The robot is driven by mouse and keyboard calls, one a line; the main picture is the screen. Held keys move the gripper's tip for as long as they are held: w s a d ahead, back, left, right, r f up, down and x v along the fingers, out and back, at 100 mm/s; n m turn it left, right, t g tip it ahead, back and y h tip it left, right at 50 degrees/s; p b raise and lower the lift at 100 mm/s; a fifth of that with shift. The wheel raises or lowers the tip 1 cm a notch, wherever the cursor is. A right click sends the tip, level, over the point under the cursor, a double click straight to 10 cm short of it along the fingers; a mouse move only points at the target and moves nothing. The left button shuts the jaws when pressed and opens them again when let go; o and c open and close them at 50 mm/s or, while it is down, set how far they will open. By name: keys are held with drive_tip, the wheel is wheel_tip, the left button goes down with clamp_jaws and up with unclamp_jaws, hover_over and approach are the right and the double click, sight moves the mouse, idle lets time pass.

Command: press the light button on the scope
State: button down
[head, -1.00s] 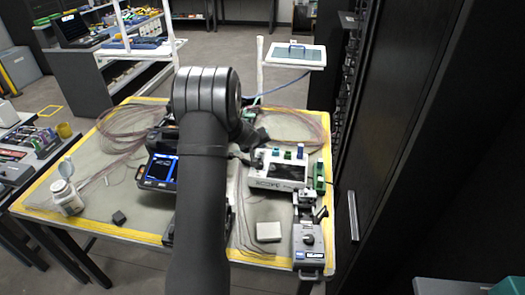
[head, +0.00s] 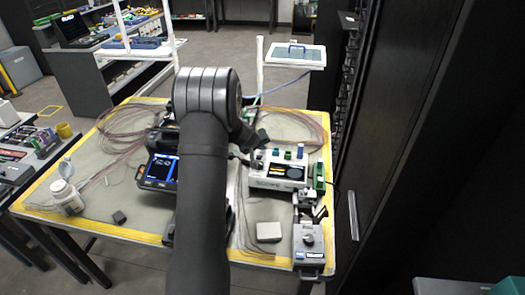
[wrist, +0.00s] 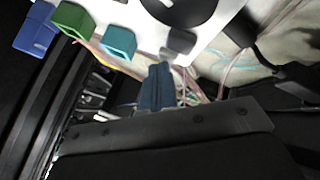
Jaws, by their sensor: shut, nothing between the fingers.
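The scope (head: 262,183) is a white box on the right half of the table, with a dark screen showing an orange patch and a round dark part on its top. In the wrist view, the white scope body (wrist: 135,35) fills the upper part. My gripper (head: 258,158) is shut and empty at the scope's back left corner. In the wrist view, the shut fingertips (wrist: 157,72) are close to a small dark block (wrist: 180,42) at the scope's edge. I cannot tell whether they touch it, or whether this block is the light button.
Blue and green connectors stand along the scope's back edge; a green one (wrist: 72,20) shows in the wrist view. A grey device (head: 308,240) and a small pale box (head: 269,232) are in front. A blue-screened device (head: 160,172) is to the left. Loose fibre coils (head: 295,125) lie behind.

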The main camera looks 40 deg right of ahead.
drive_tip(key=shift+r, duration=0.8)
drive_tip(key=shift+w+d+r, duration=0.15)
drive_tip(key=shift+r, duration=2.35)
drive_tip(key=shift+w+d+r, duration=0.1)
drive_tip(key=shift+r, duration=1.8)
